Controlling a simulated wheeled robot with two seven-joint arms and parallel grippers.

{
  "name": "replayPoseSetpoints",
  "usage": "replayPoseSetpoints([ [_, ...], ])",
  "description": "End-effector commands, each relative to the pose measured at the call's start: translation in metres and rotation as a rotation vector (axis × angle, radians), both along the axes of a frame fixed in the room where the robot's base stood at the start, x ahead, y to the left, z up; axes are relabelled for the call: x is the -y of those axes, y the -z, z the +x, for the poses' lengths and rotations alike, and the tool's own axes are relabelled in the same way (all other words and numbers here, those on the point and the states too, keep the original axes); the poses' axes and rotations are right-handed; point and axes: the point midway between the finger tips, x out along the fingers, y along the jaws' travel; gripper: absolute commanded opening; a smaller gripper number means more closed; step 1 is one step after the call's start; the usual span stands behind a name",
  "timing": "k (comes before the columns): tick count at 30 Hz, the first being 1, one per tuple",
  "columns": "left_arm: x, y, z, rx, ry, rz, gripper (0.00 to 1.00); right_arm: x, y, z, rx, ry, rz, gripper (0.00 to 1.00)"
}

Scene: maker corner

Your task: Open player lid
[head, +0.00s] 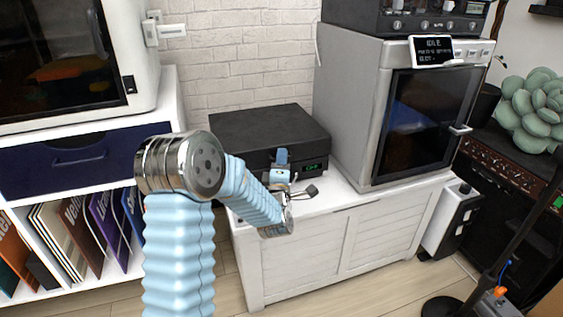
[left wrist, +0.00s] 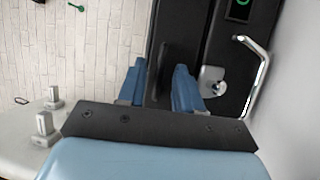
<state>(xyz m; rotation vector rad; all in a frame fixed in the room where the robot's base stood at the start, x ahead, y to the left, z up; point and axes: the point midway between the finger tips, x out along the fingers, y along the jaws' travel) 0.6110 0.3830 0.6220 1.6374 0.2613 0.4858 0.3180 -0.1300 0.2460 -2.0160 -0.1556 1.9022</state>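The player (head: 270,133) is a black box with a closed, flat lid, standing on a white cabinet against the brick wall. A small green display shows on its front. My left gripper (head: 281,168) is at the front of the player, below the lid edge. In the left wrist view its two blue fingers (left wrist: 160,88) are apart, with the black player front (left wrist: 185,45) just beyond them. A dark raised strip shows between the fingertips; I cannot tell whether they touch it. A silvery knob lies beside one finger. My right gripper is in neither view.
A grey oven-like machine (head: 360,110) stands close on the player's right, with a black device on top. A white shelf unit (head: 170,95) with record sleeves and a dark-windowed machine is on the left. Brick wall (head: 250,60) is behind the player.

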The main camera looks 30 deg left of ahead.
Motion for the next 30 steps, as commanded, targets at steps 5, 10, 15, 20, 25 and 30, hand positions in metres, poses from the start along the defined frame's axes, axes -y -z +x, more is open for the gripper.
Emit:
replayPoseSetpoints([
  [5, 0.0001, -0.0001, -0.0002, 0.000, 0.000, 0.000, 0.13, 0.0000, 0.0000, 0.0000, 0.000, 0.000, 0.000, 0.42],
  [10, 0.0002, 0.0000, -0.0004, 0.000, 0.000, 0.000, 0.00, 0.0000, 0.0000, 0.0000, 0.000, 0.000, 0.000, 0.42],
  [15, 0.0003, 0.0001, -0.0003, 0.000, 0.000, 0.000, 0.00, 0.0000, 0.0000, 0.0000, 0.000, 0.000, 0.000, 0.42],
  [20, 0.0003, 0.0001, -0.0004, 0.000, 0.000, 0.000, 0.00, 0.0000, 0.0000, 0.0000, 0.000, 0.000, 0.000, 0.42],
  [25, 0.0003, 0.0002, -0.0005, 0.000, 0.000, -0.001, 0.00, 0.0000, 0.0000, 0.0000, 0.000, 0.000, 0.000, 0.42],
  [30, 0.0004, 0.0003, -0.0004, 0.000, 0.000, -0.001, 0.00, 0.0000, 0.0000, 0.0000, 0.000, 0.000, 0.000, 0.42],
])
